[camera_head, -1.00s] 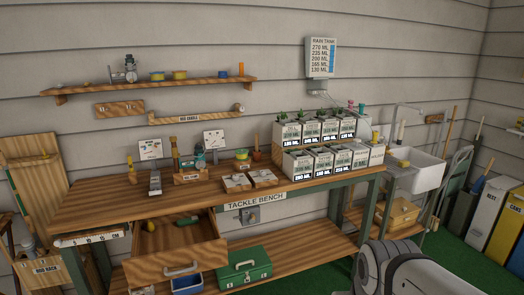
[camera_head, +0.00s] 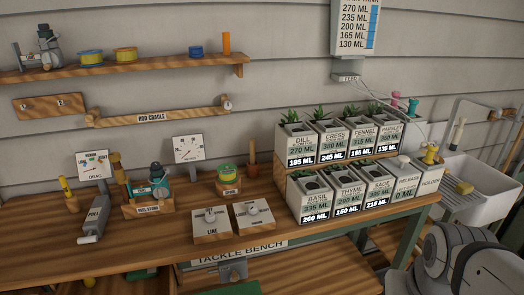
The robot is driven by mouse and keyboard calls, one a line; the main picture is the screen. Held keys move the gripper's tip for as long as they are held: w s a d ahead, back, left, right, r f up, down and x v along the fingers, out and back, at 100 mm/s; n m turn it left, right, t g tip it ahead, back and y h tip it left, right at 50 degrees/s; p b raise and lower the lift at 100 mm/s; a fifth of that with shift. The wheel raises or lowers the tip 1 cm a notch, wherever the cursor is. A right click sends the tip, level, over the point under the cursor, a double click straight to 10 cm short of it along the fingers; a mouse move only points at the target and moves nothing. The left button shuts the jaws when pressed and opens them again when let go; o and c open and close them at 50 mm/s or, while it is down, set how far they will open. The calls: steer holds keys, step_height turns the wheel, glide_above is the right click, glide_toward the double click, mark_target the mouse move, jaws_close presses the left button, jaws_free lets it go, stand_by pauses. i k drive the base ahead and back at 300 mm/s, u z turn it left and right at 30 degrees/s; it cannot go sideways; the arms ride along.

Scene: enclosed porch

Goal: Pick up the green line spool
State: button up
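A green spool with a yellow band (camera_head: 227,173) sits on a small labelled wooden block (camera_head: 228,188) on the bench, right of the reel stand and left of a small terracotta pot. It looks upright and nothing covers it. My gripper is not in view. Only a rounded grey-white part of my arm shows at the lower right, well away from the spool.
The wooden bench top (camera_head: 110,252) holds a reel stand (camera_head: 148,208), two switch blocks (camera_head: 210,222) in front of the spool, and several labelled planters (camera_head: 314,208) at right. Gauges stand behind. A wall shelf (camera_head: 150,67) carries yellow and blue spools. A sink (camera_head: 480,185) is at far right.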

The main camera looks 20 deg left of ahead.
mark_target(230, 175)
steer(key=u, duration=0.6)
steer(key=i, duration=1.05)
steer(key=u, duration=0.8)
steer(key=k, duration=0.85)
steer(key=u, duration=0.15)
steer(key=i, duration=0.9)
steer(key=z, duration=0.1)
